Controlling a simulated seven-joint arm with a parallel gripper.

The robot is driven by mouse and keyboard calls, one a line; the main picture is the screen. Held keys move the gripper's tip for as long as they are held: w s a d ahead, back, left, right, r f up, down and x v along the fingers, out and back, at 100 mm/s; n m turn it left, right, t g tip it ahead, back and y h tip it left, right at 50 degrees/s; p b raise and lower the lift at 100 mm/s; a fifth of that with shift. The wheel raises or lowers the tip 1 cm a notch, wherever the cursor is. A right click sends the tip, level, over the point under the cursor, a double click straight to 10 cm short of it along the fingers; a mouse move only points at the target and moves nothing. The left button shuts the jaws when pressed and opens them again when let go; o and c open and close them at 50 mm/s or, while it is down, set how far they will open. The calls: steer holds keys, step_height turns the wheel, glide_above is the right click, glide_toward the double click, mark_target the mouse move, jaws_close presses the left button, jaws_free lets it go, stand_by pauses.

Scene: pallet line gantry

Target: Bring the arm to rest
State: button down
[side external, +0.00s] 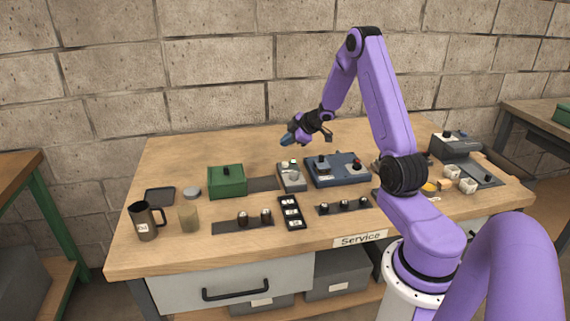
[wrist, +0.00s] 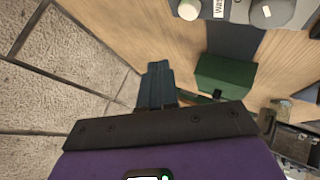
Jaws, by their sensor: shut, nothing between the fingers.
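My purple arm holds my gripper (side external: 287,139) in the air above the back middle of the wooden table (side external: 190,156). The gripper is shut and empty, with its blue-grey fingers together. It points to the left and a little down, apart from everything on the table. In the wrist view the shut fingers of my gripper (wrist: 156,75) stand above the table's back edge by the block wall.
Below the gripper are a green box (side external: 227,181), a grey control box (side external: 291,176) and a blue panel (side external: 337,169). A dark mug (side external: 145,222) and a tan cup (side external: 189,217) stand at the front left. The back left of the table is clear.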

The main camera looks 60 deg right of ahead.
stand_by(0.5)
steer(key=shift+w+a+r, duration=0.1)
steer(key=shift+w+a, duration=0.1)
steer(key=shift+a, duration=0.1)
steer(key=s+a+r+g, duration=0.1)
steer(key=s+a+r, duration=0.1)
steer(key=a, duration=0.7)
steer(key=s+a+r+g, duration=0.1)
steer(key=a+r, duration=0.2)
steer(key=a, duration=0.5)
steer(key=s+a+r+g, duration=0.1)
steer(key=s+a+r, duration=0.1)
steer(key=a, duration=0.7)
steer(key=s+a+r+n+g+y, duration=0.1)
steer(key=s+a, duration=0.4)
steer(key=s, duration=0.3)
steer(key=s+a+n+g, duration=0.1)
steer(key=s+a+g, duration=0.1)
steer(key=s+a, duration=0.4)
steer(key=s+r+n+g, duration=0.1)
steer(key=s+n+g, duration=0.1)
steer(key=s, duration=1.4)
steer(key=shift+s+d+g, duration=0.25)
steer(key=shift+d+g, duration=0.2)
steer(key=shift+g, duration=0.05)
